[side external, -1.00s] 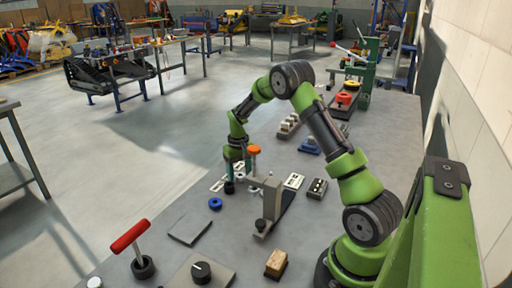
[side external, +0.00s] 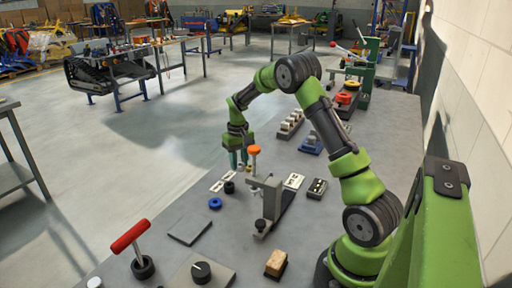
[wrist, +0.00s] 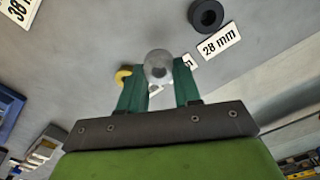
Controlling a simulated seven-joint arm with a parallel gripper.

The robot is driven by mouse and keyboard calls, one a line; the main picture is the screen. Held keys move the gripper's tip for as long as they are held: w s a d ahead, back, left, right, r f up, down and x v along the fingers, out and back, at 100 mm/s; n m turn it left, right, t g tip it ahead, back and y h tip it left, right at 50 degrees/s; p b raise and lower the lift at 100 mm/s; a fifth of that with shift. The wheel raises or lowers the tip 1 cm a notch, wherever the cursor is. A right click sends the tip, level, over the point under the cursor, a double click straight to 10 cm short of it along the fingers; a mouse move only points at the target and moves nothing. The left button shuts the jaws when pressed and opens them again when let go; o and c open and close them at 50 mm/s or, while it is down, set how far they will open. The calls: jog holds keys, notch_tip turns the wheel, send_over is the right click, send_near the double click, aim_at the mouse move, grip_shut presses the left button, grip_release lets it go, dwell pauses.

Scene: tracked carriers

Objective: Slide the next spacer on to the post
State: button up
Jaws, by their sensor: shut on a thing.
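My gripper (side external: 240,165) points down above the bench, and its teal fingers (wrist: 159,75) are shut on a pale grey round spacer (wrist: 158,65). In the side view the held piece is small and mostly hidden by the fingers. An upright with an orange knob (side external: 254,150) stands just right of my gripper, by a grey bracket (side external: 271,190); I cannot tell for sure whether it is the post. A black spacer (side external: 229,187) lies on the bench below; it also shows in the wrist view (wrist: 206,14). A blue spacer (side external: 215,203) lies nearer the camera. A yellow piece (wrist: 123,77) shows beside the left finger.
A "28 mm" label (wrist: 219,41) lies by the black spacer. A dark plate (side external: 190,231), a red-handled tool (side external: 129,237), a plate with a black knob (side external: 201,272) and a wooden-topped block (side external: 276,262) lie nearer. A blue fixture (side external: 311,145) stands behind.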

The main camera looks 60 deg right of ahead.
jog(key=r, duration=0.2)
jog(key=s+r, duration=0.1)
jog(key=r, duration=0.5)
jog(key=shift+s+d+r, duration=0.2)
jog(key=shift+s, duration=0.05)
jog(key=s, duration=0.3)
jog(key=s+a, duration=0.1)
jog(key=s, duration=0.3)
jog(key=s+a+r, duration=0.1)
jog(key=s, duration=0.3)
jog(key=shift+a+r, duration=0.1)
jog(key=shift+a, duration=0.1)
jog(key=shift+s+f, duration=0.1)
jog(key=shift+f, duration=1.95)
jog(key=shift+f, duration=1.4)
jog(key=o, duration=1.7)
